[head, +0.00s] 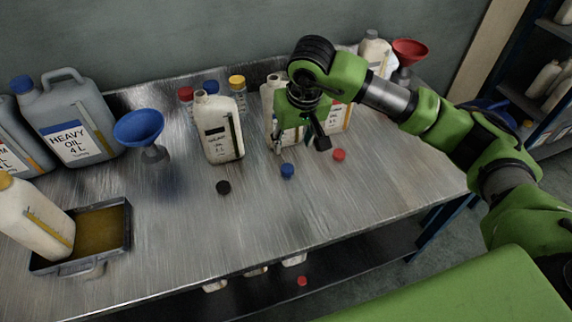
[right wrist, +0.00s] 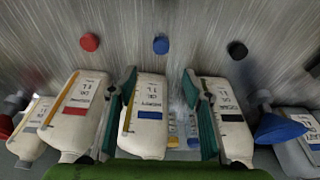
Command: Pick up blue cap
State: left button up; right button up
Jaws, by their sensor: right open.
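The blue cap (head: 287,170) lies on the metal table, between a black cap (head: 223,187) on its left and a red cap (head: 339,154) on its right. In the right wrist view the blue cap (right wrist: 161,44) lies past the fingertips, roughly centred between them. My right gripper (head: 299,140) is open and empty above the table, behind the blue cap and in front of the bottles. In the wrist view its two fingers (right wrist: 161,82) stand apart, with a white bottle (right wrist: 148,112) visible between them. My left gripper is not in view.
A white bottle (head: 218,130) stands left of my right gripper, and more bottles stand behind it. A blue funnel (head: 139,126), grey heavy-oil canisters (head: 75,125) and an oil tray (head: 127,230) are at the left. The table's front is mostly clear.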

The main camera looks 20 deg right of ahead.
jog(key=p, duration=0.1)
send_over(287, 168)
jog(key=s, duration=0.2)
jog(key=x, duration=0.2)
jog(key=s+x, duration=0.1)
jog(key=x, duration=0.4)
jog(key=shift+s+d+f, duration=0.25)
jog(key=shift+f, duration=0.2)
jog(key=shift+f+p, duration=0.6)
jog(key=shift+p, duration=0.05)
jog(key=p+x, duration=0.1)
jog(key=x, duration=0.2)
jog(key=shift+a+f, duration=0.1)
jog(key=shift+f, duration=0.2)
jog(key=shift+w+f, duration=0.15)
jog(key=shift+f, duration=0.15)
jog(key=c, duration=0.7)
